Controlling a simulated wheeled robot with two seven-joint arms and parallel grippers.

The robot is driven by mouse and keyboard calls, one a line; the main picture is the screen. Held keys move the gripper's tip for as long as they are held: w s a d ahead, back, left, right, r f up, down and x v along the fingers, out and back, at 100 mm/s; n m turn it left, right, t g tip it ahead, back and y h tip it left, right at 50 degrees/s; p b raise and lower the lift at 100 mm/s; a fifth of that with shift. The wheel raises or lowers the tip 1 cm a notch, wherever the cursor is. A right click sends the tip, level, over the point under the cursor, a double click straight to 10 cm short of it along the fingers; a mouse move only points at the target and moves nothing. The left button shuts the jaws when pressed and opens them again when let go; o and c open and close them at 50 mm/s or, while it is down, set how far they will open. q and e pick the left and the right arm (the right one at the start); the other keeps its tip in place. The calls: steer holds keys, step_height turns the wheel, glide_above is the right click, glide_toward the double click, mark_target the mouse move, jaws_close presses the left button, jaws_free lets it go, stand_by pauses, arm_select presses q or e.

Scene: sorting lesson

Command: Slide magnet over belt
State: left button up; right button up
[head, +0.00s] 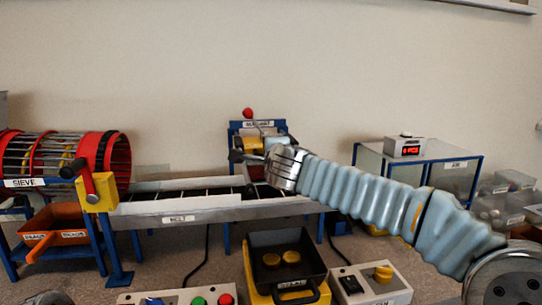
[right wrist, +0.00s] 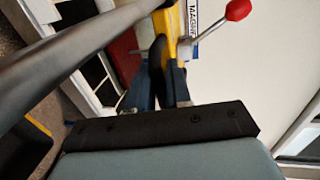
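The magnet station is a blue frame (head: 233,135) with a magnet label (head: 258,124), standing behind the belt (head: 180,192). A yellow part of it (head: 246,143) shows beside my right wrist. In the right wrist view, the yellow part (right wrist: 167,28) and label (right wrist: 193,18) are just beyond my fingertips. My right gripper (right wrist: 160,85) points at the station, above the belt's right end. A dark rounded piece (right wrist: 157,58) shows at the fingers; whether they hold it is unclear.
A red-knobbed lever (right wrist: 238,10) stands close to my right fingers. A thick dark bar (right wrist: 70,60) crosses the wrist view near the camera. A red sieve drum (head: 100,155) stands left, a black tray (head: 285,245) in front, and a glass-sided table (head: 430,150) right.

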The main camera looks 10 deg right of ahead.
steer(key=shift+o, duration=1.1)
steer(key=shift+w, duration=0.2)
steer(key=v, duration=1.4)
